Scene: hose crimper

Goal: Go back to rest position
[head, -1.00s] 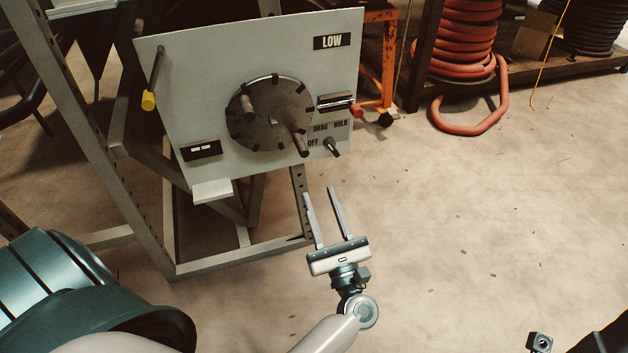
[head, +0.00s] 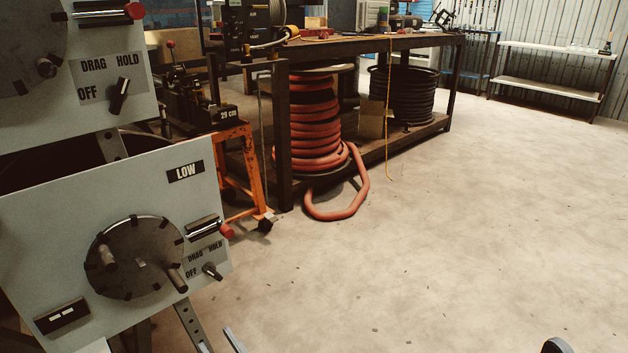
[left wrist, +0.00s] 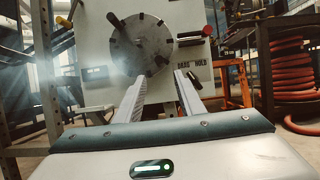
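My left gripper (left wrist: 158,105) is open and empty in the left wrist view, its two fingers spread and pointing toward the grey control panel. In the head view only its fingertips (head: 234,342) show at the bottom edge, just right of the panel's stand. The panel (head: 60,270) carries a round dark dial (head: 135,257), a "LOW" label, a red-ended lever (head: 210,229) and a small "DRAG/HOLD/OFF" switch (head: 211,271). The dial also shows in the left wrist view (left wrist: 142,45). The gripper is apart from the panel. A small dark part at the bottom right may be mine; my right gripper is not visible.
A second panel (head: 70,95) stands above the first. An orange stand (head: 235,165) and a dark workbench (head: 350,45) with red hose (head: 312,120) and black hose (head: 405,95) coils are behind. Open concrete floor (head: 470,220) lies to the right.

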